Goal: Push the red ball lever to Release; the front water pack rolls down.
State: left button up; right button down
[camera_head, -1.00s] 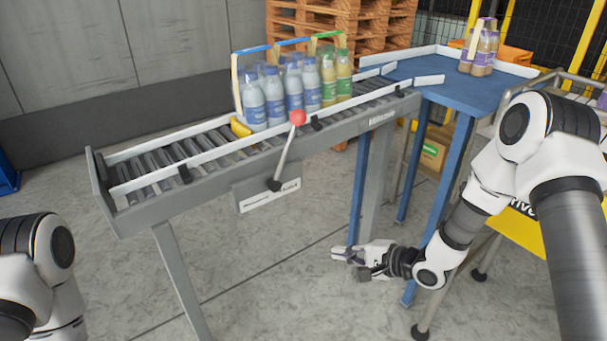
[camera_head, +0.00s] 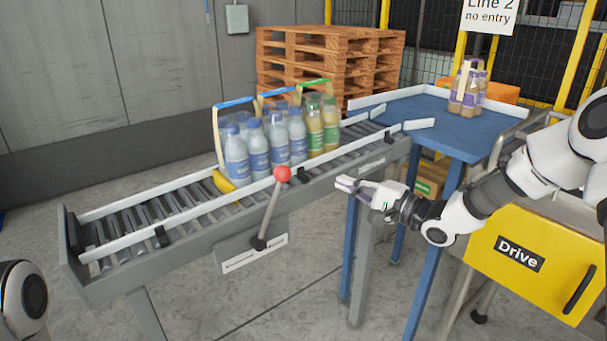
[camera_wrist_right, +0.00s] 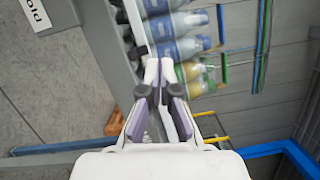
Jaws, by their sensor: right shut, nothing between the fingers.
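The red ball lever (camera_head: 282,174) stands at the front side of the roller conveyor, its grey rod leaning up and right from a pivot above a label plate (camera_head: 255,253). The front water pack (camera_head: 237,158), blue-capped bottles with a blue handle, stands on the rollers against a yellow stop (camera_head: 223,182). My right gripper (camera_head: 346,184) is shut and empty, right of the red ball and apart from it, in front of the conveyor's side. It also shows in the right wrist view (camera_wrist_right: 160,72), with bottles beyond it. My left gripper is out of view; only part of that arm shows.
Behind the front pack stand another blue-capped pack and a green-handled pack (camera_head: 322,125). The blue table (camera_head: 425,112) at the right bears a purple-labelled pack (camera_head: 467,90). A yellow Drive box (camera_head: 535,262) is below my right arm. The lower conveyor rollers (camera_head: 135,232) are empty.

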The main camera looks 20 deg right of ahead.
pick_arm(q)
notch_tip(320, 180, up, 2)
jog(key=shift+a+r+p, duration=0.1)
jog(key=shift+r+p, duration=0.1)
jog(key=shift+p, duration=1)
pick_arm(e)
jog(key=w+a, duration=0.5)
jog(key=a, duration=0.3)
jog(key=shift+w+a+r, duration=0.15)
jog(key=shift+a+r, duration=0.2)
jog(key=shift+r, duration=0.1)
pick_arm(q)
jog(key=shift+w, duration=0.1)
pick_arm(e)
jog(key=shift+w+d, duration=0.1)
